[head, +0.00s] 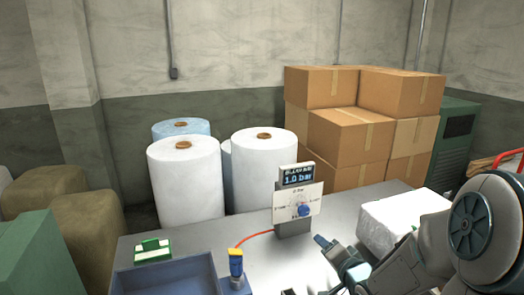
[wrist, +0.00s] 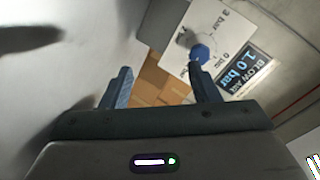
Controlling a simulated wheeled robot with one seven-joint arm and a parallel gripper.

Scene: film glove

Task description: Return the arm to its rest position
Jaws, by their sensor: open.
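My gripper (wrist: 160,82) is open, its two blue-grey fingers apart with nothing between them in the wrist view. In the head view my gripper (head: 322,243) is at the lower right, above the table and in front of the pressure gauge unit. The gauge unit (head: 298,200) stands upright on the table, with a white dial face, a blue knob (head: 304,210) and a display reading 1.0 bar. In the wrist view the blue knob (wrist: 199,54) appears just beyond the right finger. I cannot tell whether they touch.
The grey table (head: 200,250) holds a blue tray (head: 165,280), a green-and-white box (head: 152,250), a blue-and-yellow tool (head: 236,265) with a red hose, and a white block (head: 385,225) beside my arm. White rolls (head: 185,180) and stacked cartons (head: 345,140) stand behind.

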